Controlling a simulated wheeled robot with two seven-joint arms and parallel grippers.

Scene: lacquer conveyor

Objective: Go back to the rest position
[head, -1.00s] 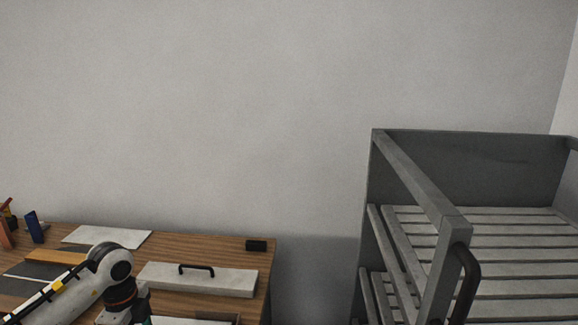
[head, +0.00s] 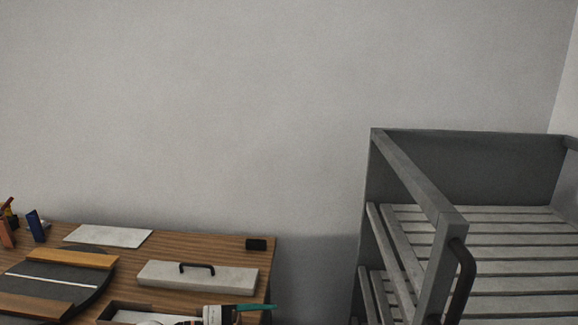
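A flat brush with a pale labelled body (head: 218,315) and a teal handle (head: 258,307) shows at the bottom edge, in front of the wooden table's right part. Its lower part is cut off by the frame. A small white rounded piece, likely part of my arm, shows at the bottom edge left of the brush. Neither gripper can be made out, so I cannot tell whether one holds the brush.
The wooden table (head: 215,245) carries a dark curved conveyor (head: 62,272) with orange-brown guides, a pale lidded block with a black handle (head: 200,275), a white sheet (head: 108,236) and a small black box (head: 256,244). A grey slatted rack (head: 415,180) stands at right.

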